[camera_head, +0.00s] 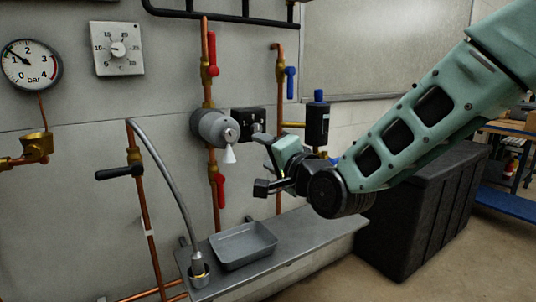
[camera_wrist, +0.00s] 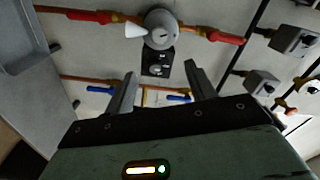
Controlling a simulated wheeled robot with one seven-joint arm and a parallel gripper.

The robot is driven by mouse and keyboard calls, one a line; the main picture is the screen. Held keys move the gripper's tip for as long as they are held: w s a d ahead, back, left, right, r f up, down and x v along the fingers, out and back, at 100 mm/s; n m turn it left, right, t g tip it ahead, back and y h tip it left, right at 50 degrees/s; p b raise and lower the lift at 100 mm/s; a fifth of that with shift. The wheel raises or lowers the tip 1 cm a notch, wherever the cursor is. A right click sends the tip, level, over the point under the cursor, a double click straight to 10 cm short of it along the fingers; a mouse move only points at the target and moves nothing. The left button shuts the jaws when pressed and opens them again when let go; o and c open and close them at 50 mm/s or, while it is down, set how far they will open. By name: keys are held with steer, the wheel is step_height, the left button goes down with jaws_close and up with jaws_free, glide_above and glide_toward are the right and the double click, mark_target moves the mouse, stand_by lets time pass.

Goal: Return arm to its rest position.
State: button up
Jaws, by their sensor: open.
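My green arm reaches in from the right in the head view. My gripper (camera_head: 268,162) is in front of the pipework, near the grey round pump (camera_head: 212,128) and the black socket box (camera_head: 249,122). In the wrist view my gripper (camera_wrist: 158,88) shows two grey fingers set wide apart with nothing between them. The grey pump (camera_wrist: 160,30) and the black box (camera_wrist: 158,62) lie beyond the fingertips. The gripper appears apart from them, though the exact distance cannot be told.
A grey shelf (camera_head: 320,238) holds a shallow tray (camera_head: 243,245) below my gripper. A grey hose (camera_head: 170,180) and copper pipes with red and blue valve handles stand along the wall. A black crate (camera_head: 425,215) stands under my arm. A pressure gauge (camera_head: 30,65) and thermostat (camera_head: 118,48) hang left.

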steer(key=s+d+f+n+g+h, duration=0.4)
steer(key=s+f+n+g, duration=0.5)
steer(key=s, duration=0.5)
steer(key=s+d+f+n+g+h, duration=0.35)
steer(key=s+d, duration=0.35)
steer(key=s, duration=0.3)
steer(key=s+d+f+n+g+h, duration=0.2)
steer(key=s+d+f, duration=0.3)
steer(key=s, duration=0.5)
step_height(320, 180, up, 20)
steer(key=d+p, duration=0.1)
steer(key=p, duration=1.7)
steer(key=shift+w+f, duration=0.15)
steer(key=shift+f, duration=0.1)
